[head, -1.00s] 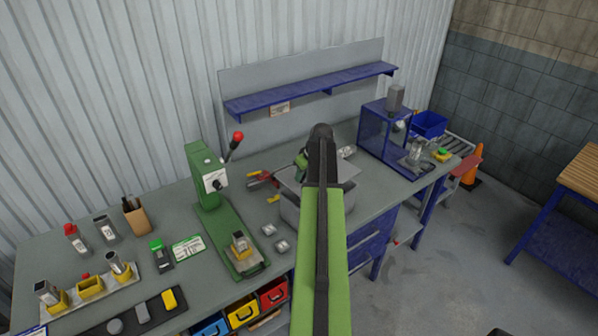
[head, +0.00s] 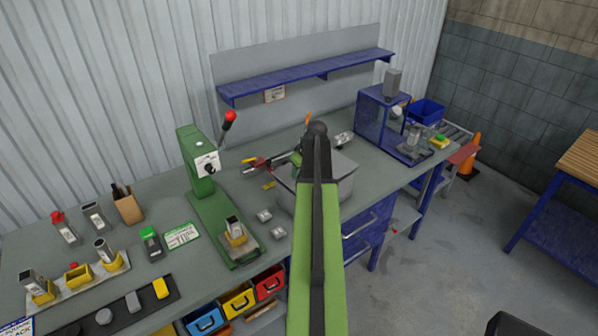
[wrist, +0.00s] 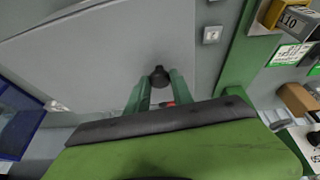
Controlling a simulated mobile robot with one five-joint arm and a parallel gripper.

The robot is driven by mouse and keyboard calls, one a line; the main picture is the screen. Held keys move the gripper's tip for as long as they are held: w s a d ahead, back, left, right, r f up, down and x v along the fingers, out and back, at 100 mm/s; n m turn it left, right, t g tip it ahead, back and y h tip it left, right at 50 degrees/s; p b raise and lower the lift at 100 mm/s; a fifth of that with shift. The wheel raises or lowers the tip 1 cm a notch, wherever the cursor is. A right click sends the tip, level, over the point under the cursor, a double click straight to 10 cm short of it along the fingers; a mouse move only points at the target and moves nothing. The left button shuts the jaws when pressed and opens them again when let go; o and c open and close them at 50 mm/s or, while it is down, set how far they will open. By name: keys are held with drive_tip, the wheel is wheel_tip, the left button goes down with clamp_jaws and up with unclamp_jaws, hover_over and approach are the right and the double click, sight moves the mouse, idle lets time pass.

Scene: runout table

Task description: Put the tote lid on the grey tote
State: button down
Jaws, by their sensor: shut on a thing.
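The grey tote (head: 286,198) stands on the bench in the middle of the head view, partly hidden behind my arm. The tote lid (head: 344,166), a flat grey plate, is over the tote's top. I cannot tell whether it touches the rim. In the wrist view the lid (wrist: 90,60) fills the upper left, with its black knob (wrist: 159,76) between the green fingers of my gripper (wrist: 160,90). My gripper is shut on the lid by this knob. In the head view my arm hides most of the gripper.
A green press (head: 203,170) stands left of the tote. Red-handled pliers (head: 258,163) and small metal blocks (head: 264,216) lie close by. A blue-framed guard box (head: 385,125) stands to the right. A blue shelf (head: 310,77) runs along the back.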

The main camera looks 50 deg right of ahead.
drive_tip(key=shift+f+b, duration=0.55)
drive_tip(key=shift+f, duration=0.25)
idle(0.4)
drive_tip(key=c, duration=1)
unclamp_jaws()
drive_tip(key=shift+c, duration=0.2)
drive_tip(key=shift+r, duration=0.1)
drive_tip(key=p+v, duration=1.6)
drive_tip(key=v, duration=0.1)
drive_tip(key=shift+r, duration=0.2)
drive_tip(key=shift+w+a+f, duration=0.1)
drive_tip(key=shift+a, duration=0.05)
